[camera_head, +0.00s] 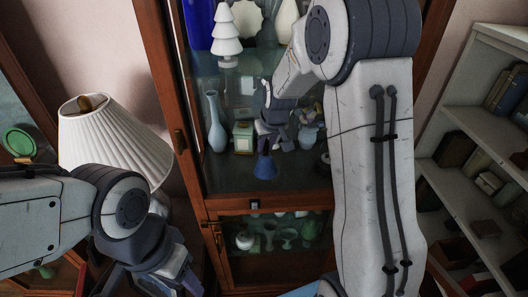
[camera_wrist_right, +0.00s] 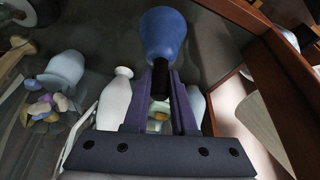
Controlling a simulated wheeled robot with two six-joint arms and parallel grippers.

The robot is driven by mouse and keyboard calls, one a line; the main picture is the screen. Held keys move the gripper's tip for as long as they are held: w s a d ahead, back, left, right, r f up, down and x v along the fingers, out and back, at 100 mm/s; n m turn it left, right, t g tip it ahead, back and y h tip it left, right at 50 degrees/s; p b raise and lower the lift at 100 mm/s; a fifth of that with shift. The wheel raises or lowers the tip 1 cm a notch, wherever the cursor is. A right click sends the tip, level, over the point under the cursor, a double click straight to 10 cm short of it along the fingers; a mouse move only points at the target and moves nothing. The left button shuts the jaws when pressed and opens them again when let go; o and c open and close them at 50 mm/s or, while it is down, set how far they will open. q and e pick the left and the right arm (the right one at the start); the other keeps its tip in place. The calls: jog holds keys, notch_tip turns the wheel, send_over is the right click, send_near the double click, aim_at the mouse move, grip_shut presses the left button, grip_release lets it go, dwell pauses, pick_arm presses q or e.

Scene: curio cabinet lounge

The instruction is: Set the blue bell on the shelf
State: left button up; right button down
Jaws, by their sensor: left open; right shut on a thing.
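The blue bell (camera_head: 264,167) hangs mouth down at the front of the cabinet's middle shelf (camera_head: 225,178) in the head view. My right gripper (camera_head: 266,146) is shut on its dark handle, just above the bell. In the right wrist view, the bell (camera_wrist_right: 165,35) shows past my right gripper's fingertips (camera_wrist_right: 160,82), with the black handle between them. I cannot tell whether the bell's rim touches the shelf. My left gripper (camera_head: 182,278) is open and empty at the lower left, outside the cabinet; its fingertips are partly hard to make out.
On the same shelf stand a pale blue vase (camera_head: 215,122), a small gold-framed clock (camera_head: 243,138) and a pale pot with flowers (camera_head: 308,136). A lamp (camera_head: 115,140) stands left of the cabinet. A bookcase (camera_head: 470,150) is at right. My right arm hides the cabinet's right side.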

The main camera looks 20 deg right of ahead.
aim_at(266, 152)
notch_tip(266, 152, down, 4)
jog(key=shift+r+p, duration=0.25)
jog(key=shift+p, duration=0.2)
jog(key=shift+f, duration=0.2)
jog(key=shift+f, duration=0.2)
jog(key=c, duration=0.7)
grip_release()
jog(key=shift+c, duration=0.2)
